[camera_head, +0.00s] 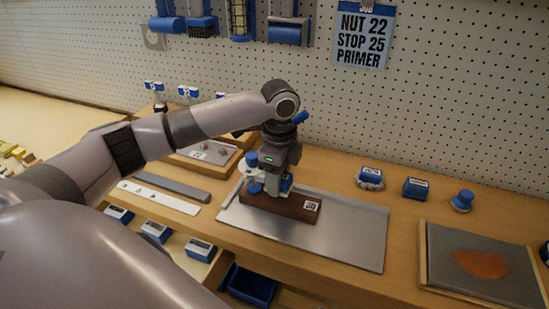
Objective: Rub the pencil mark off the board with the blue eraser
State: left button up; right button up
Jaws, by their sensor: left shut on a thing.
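My left gripper (270,188) points down over a dark brown wooden board (290,206) with a white number label at its right end. The board lies on a flat grey metal plate (345,232). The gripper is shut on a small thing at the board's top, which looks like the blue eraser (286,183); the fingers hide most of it. I cannot tell whether it touches the board. No pencil mark can be made out; the gripper covers part of the board's top. My right gripper is not in view.
On the right lies a framed grey panel (515,285) with an orange patch. Behind the plate stand small blue-topped items, including a blue knob (462,201). A white strip (158,198) and a grey strip (172,186) lie left. A blue bin (250,286) sits below the front edge.

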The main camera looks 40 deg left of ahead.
pick_arm(q)
jog(key=shift+r, duration=2.7)
jog(key=shift+d+f, duration=0.1)
jog(key=shift+d, duration=0.05)
